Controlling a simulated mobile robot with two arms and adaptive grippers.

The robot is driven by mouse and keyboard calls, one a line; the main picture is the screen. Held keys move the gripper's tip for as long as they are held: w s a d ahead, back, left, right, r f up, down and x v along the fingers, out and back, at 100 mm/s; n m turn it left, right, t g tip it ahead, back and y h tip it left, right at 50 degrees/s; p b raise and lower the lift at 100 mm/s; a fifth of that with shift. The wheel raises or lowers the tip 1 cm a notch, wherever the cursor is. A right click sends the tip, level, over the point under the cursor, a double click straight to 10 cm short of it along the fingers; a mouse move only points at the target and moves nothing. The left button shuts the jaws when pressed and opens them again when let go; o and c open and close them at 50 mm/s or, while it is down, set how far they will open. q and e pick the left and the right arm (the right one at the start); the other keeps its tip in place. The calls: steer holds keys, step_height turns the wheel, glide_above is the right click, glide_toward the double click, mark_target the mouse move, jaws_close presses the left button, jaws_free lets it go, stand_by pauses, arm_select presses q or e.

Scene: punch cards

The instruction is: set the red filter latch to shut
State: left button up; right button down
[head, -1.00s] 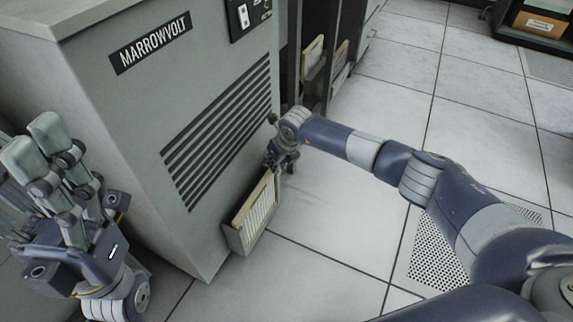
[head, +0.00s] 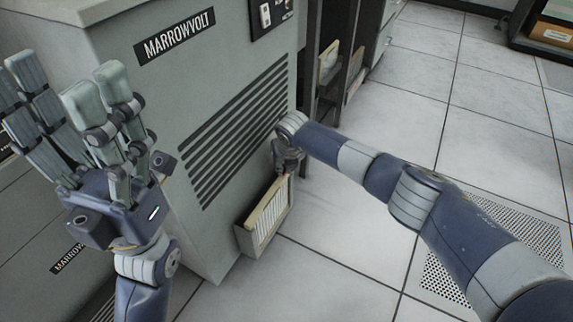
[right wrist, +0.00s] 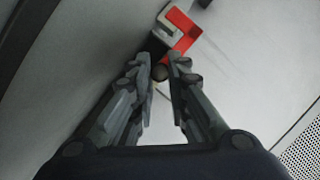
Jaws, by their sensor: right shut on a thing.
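The red filter latch (right wrist: 183,40) shows in the right wrist view as an angled red piece beside a pale block, just beyond my fingertips. A small dark round knob (right wrist: 160,73) at its near end sits between the fingertips of my right gripper (right wrist: 163,66), which is shut on it. In the head view my right gripper (head: 287,158) is low against the cabinet, above the slatted filter box (head: 262,222), and hides the latch. I cannot read the latch's setting. My left gripper (head: 62,88) is raised at the left, open and empty, its fingers pointing up.
The grey MARROWVOLT cabinet (head: 155,100) with a slotted vent (head: 235,135) stands at the left. Open card bays (head: 328,65) lie beyond its corner. The tiled floor (head: 340,265) to the right is clear, with a perforated tile (head: 500,240).

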steer(key=shift+w+r, duration=0.15)
steer(key=shift+w, duration=0.05)
steer(key=c, duration=1.8)
jaws_free()
steer(key=shift+o, duration=1.4)
steer(key=v, duration=1.1)
steer(key=shift+s+r, duration=0.25)
steer(key=shift+r, duration=0.05)
